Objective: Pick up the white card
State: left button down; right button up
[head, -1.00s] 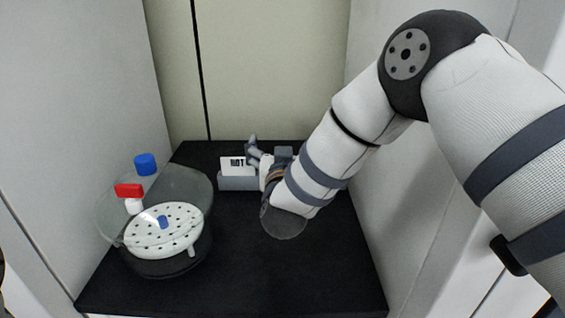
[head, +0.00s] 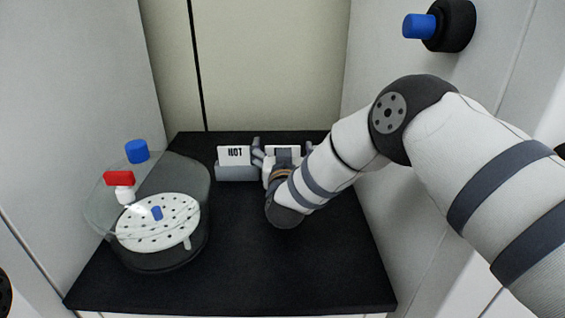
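A white card with dark "HOT" lettering (head: 235,153) stands upright in a grey holder (head: 236,173) at the back of the black tabletop. A second white card (head: 283,149) shows just to its right, partly hidden by my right gripper. My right gripper (head: 283,151) reaches to this second card, with one finger on its left and what looks like the other on its right. The fingers look spread apart; whether they touch the card is hidden. My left gripper is out of view.
A clear round vessel (head: 200,213) with a perforated white plate (head: 170,222), a red-handled valve (head: 118,178) and a blue cap (head: 137,151) stands on the left. Walls close in both sides. The front of the black tabletop (head: 250,275) is clear. A blue knob (head: 419,26) projects from the right wall.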

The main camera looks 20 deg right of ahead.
jog(key=c, duration=0.9)
